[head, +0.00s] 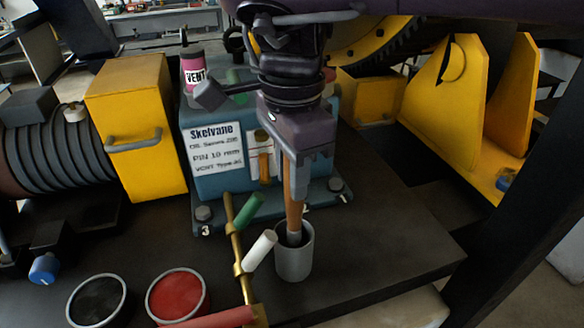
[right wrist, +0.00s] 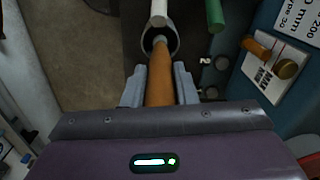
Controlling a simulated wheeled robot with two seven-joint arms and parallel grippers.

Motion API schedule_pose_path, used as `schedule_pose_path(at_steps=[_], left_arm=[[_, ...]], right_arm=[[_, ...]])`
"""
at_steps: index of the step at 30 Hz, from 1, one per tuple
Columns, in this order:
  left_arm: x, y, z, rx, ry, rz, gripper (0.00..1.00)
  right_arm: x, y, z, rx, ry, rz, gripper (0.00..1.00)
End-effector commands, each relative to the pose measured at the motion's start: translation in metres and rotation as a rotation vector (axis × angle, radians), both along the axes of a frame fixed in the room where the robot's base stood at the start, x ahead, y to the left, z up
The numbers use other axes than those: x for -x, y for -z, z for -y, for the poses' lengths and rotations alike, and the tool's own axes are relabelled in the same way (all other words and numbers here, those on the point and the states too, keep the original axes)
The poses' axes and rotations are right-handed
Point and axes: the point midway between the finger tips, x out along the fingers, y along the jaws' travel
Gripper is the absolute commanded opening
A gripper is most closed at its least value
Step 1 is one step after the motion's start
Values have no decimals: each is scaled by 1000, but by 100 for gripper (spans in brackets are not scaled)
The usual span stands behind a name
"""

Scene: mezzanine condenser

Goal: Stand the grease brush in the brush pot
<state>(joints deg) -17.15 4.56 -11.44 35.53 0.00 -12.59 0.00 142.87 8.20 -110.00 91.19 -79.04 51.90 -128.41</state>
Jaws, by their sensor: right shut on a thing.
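The grease brush (head: 292,200) has an orange-brown wooden handle and points downward. My right gripper (head: 303,165) is shut on the upper part of its handle. The grey brush pot (head: 294,258) stands on the dark bench, and the brush's lower end is inside its mouth. In the right wrist view the brush handle (right wrist: 160,82) lies between the two fingers, with its far end within the pot's rim (right wrist: 176,46). The bristles are hidden in the pot, and I cannot tell whether they touch its bottom. My left gripper is not in view.
A brass pipe with a white lever (head: 261,250), a green lever (head: 250,211) and a red lever (head: 215,318) stands left of the pot. Behind is a blue pump block (head: 222,184) with a label. Black (head: 97,301) and red (head: 177,296) tins sit front left. The bench right of the pot is clear.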

Motion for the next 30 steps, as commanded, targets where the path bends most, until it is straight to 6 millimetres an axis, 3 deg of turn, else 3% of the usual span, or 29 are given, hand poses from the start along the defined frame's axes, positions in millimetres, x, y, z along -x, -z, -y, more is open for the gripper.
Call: schedule_pose_path(at_steps=[1, 6, 17, 30], left_arm=[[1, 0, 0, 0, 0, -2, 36], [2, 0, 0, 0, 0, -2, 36], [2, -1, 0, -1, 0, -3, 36], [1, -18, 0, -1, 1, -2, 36]], right_arm=[[0, 0, 0, 0, 0, 0, 28], [0, 0, 0, 0, 0, 0, 50], [0, -7, 0, 0, 2, 1, 51], [-1, -74, 0, 0, 2, 1, 51]])
